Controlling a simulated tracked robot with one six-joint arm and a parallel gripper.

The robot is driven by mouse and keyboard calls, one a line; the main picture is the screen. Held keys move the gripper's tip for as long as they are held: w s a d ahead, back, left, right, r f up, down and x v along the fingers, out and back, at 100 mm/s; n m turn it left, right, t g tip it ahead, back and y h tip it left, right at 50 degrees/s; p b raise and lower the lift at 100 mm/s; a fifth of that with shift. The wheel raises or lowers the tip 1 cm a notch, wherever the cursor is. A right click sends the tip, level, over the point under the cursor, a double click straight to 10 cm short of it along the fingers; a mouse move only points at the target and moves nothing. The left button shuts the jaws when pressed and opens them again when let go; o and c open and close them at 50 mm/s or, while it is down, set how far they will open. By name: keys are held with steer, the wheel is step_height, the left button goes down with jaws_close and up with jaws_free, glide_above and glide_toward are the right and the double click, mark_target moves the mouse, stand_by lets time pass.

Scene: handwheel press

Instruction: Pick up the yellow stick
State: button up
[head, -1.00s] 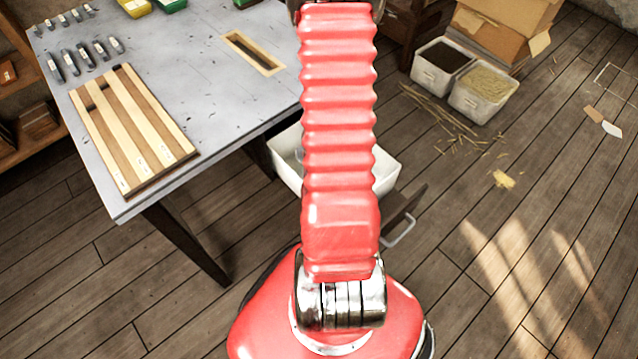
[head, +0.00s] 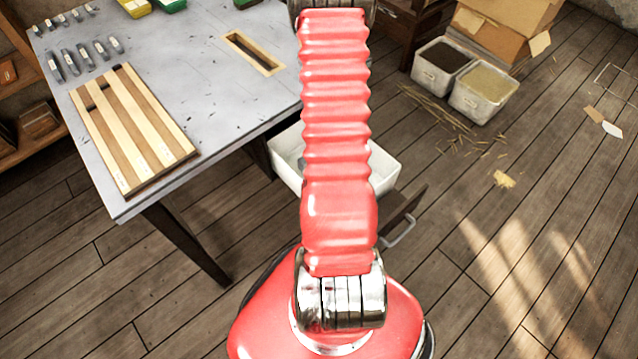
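No thing in view is clearly a single yellow stick. Thin straw-coloured sticks (head: 437,108) lie scattered on the floor in front of the two bins at the upper right. A board with pale and brown wooden strips (head: 133,130) lies on the grey table at the left. A yellow tray or box (head: 136,8) is cut off by the top edge of the view. The arm hides part of the table's right side.
The grey table (head: 190,75) holds several small dark metal pieces (head: 70,62) and a wooden frame (head: 254,53). A white bin (head: 385,170) stands behind my arm, beside an open drawer (head: 404,220). Cardboard boxes (head: 500,30) stand upper right. The floor at right is largely clear.

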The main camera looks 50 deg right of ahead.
steer(key=shift+c, duration=0.4)
jaws_close()
steer(key=shift+r, duration=0.1)
step_height(320, 180, up, 18)
stand_by(0.9)
steer(key=shift+s, duration=0.15)
stand_by(0.8)
